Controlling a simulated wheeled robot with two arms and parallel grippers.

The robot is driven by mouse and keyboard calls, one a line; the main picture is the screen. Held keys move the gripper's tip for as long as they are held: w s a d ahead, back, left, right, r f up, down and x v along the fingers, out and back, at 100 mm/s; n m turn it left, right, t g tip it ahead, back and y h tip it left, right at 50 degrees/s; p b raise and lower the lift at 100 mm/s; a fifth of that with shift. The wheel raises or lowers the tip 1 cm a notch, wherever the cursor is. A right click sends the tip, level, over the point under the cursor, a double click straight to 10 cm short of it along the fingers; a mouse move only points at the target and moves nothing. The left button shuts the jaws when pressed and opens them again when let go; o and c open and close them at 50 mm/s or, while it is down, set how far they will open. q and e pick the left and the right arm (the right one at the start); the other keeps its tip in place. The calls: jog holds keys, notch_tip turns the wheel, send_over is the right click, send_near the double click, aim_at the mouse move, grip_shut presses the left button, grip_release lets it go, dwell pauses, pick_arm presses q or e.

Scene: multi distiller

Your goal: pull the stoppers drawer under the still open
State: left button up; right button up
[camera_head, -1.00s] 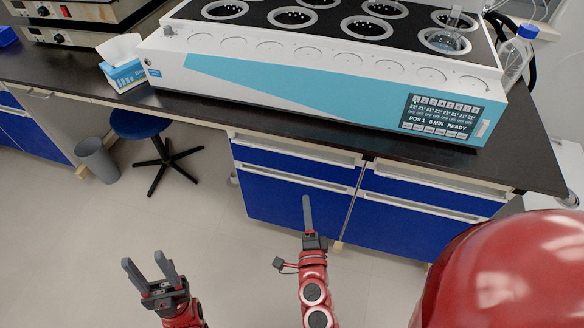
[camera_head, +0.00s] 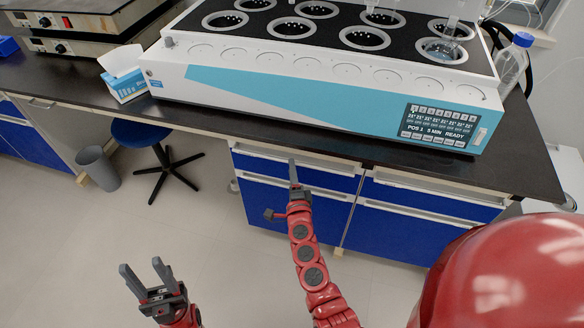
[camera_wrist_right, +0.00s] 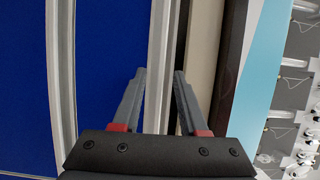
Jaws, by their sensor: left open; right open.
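The still (camera_head: 330,85), a long white and teal unit with round wells, stands on the dark bench. Under it are a blue upper left drawer (camera_head: 325,178) and a blue upper right drawer (camera_head: 430,198), both with pale top rails and looking shut. No label shows which is the stoppers drawer. My right gripper (camera_head: 293,172) is open at the upper left drawer's front. In the right wrist view, its fingers (camera_wrist_right: 160,75) lie either side of the pale rail (camera_wrist_right: 159,40); contact cannot be told. My left gripper (camera_head: 143,270) is open and empty, low over the floor.
The bench edge (camera_head: 380,155) overhangs just above the drawers. A blue stool (camera_head: 140,132) and a grey bin (camera_head: 98,168) stand on the floor at left. A tissue box (camera_head: 124,80) and a bottle (camera_head: 512,62) flank the still. The floor in front is clear.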

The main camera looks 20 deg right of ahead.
jog(key=shift+w+d, duration=0.15)
jog(key=shift+w, duration=0.45)
grip_shut()
dwell(1.1)
